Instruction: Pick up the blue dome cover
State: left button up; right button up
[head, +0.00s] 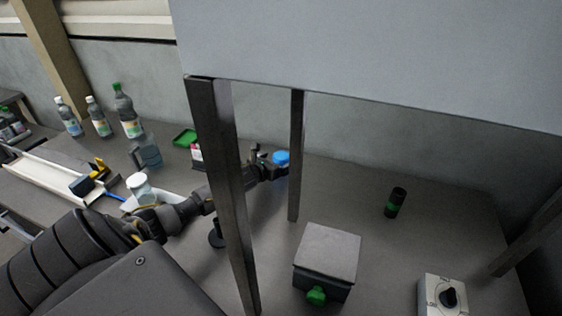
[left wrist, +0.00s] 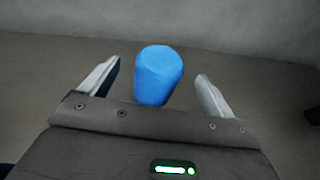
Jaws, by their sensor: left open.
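The blue dome cover (head: 281,157) stands on the grey table toward the back wall in the head view. In the left wrist view the blue dome cover (left wrist: 158,75) shows large, between and slightly beyond the fingertips. My left gripper (head: 274,163) reaches in from the left behind a dark post, right at the cover. In the left wrist view my left gripper (left wrist: 158,82) is open, one finger on each side of the cover, with a gap on both sides. The cover's lower near part is hidden by the gripper body. My right gripper is not in view.
A dark post (head: 222,180) and a thinner one (head: 296,150) hold up a large grey panel (head: 370,50) above the table. A grey-topped box (head: 328,250), a dark cylinder (head: 396,202) and a knob box (head: 445,296) stand to the right. Bottles (head: 124,110) stand at left.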

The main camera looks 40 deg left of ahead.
aim_at(278, 158)
pick_arm(q)
jog(key=shift+p+x, duration=0.55)
jog(key=shift+x, duration=1.75)
jog(key=shift+r, duration=0.1)
jog(key=c, duration=1.1)
jog(key=shift+o, duration=0.2)
jog(key=shift+r, duration=0.15)
